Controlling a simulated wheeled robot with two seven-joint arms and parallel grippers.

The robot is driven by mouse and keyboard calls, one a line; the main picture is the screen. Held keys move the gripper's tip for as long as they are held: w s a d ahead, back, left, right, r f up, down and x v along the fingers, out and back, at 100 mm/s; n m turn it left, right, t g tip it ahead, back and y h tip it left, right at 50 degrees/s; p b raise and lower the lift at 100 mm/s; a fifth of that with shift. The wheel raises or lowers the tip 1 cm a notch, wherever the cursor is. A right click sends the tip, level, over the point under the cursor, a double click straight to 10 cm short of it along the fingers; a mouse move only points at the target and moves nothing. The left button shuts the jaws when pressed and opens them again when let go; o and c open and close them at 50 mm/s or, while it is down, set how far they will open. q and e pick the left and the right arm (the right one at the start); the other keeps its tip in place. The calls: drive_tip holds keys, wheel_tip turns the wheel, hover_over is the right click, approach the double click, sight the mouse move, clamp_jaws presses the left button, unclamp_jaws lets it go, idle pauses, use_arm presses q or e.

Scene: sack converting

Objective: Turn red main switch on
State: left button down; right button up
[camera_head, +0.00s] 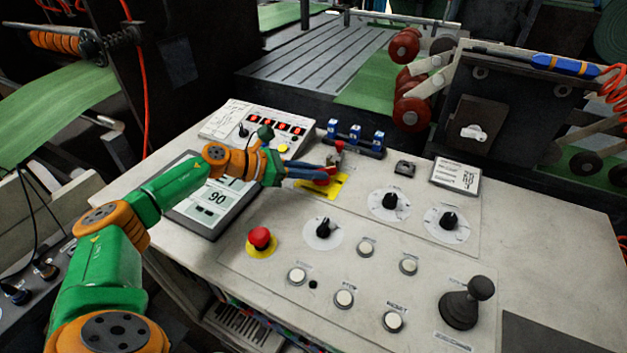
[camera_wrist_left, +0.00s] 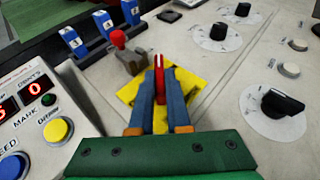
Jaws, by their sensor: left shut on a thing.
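The red main switch (camera_wrist_left: 159,75) has a red handle on a yellow plate (camera_wrist_left: 190,90) on the control panel. In the left wrist view my left gripper (camera_wrist_left: 159,85) is shut on the red handle, with one blue-grey finger on each side of it. In the head view the handle and yellow plate (camera_head: 338,187) show at the end of my left gripper (camera_head: 325,172), and the fingers partly cover the switch. My right gripper is not seen.
A small red-knobbed lever (camera_wrist_left: 119,40) stands just beyond the switch, beside several blue rockers (camera_head: 355,132). Black dials (camera_head: 390,201), a red emergency button (camera_head: 259,237) and a black joystick (camera_head: 468,302) stand on the panel. A screen (camera_head: 215,204) lies below my left arm.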

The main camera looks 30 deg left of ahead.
use_arm(q)
drive_tip(key=shift+r, duration=0.1)
idle(0.4)
drive_tip(key=c, duration=0.9)
unclamp_jaws()
drive_tip(key=shift+w, duration=0.1)
drive_tip(key=b+v, duration=0.3)
drive_tip(key=v, duration=0.4)
drive_tip(key=shift+b, duration=0.4)
